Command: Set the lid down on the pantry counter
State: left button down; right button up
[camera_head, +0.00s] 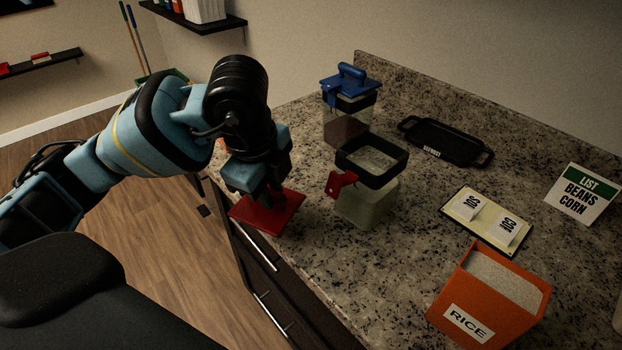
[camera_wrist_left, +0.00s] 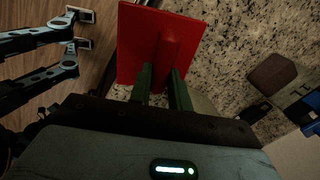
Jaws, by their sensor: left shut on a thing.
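The red square lid (camera_head: 283,213) is in my left gripper (camera_head: 268,190), whose fingers are shut on its raised handle. The lid is over the front left edge of the speckled pantry counter (camera_head: 330,285); I cannot tell whether it touches the top. In the left wrist view the lid (camera_wrist_left: 138,45) hangs beyond the fingertips of the left gripper (camera_wrist_left: 161,75), with floor to its left and counter to its right. My right gripper is not in view.
Right of the lid stands an open clear container (camera_head: 370,205) with a black rim and red clip. Behind it is a blue-lidded container (camera_head: 346,125).

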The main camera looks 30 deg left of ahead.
pick_arm(q)
jog(key=w+a, duration=0.2)
jog(key=w, duration=0.2)
jog(key=w+a+f, duration=0.1)
jog(key=w+a, duration=0.2)
jog(key=w, duration=0.1)
jog(key=w+a, duration=0.3)
jog(key=w, duration=0.1)
jog(key=shift+w+a+f, duration=0.15)
jog(key=shift+a+f, duration=0.05)
jog(key=shift+a, duration=0.05)
jog(key=shift+w+a, duration=0.15)
jog(key=shift+w, duration=0.05)
jog(key=shift+w+a+f, duration=0.1)
jog(key=shift+f, duration=1.65)
jog(key=shift+f, duration=0.2)
jog(key=c, duration=1.3)
grip_release()
jog(key=shift+r, duration=0.1)
notch_tip(320, 180, up, 12)
jog(key=s, duration=0.2)
jog(key=shift+s+p, duration=0.2)
jog(key=shift+p, duration=0.25)
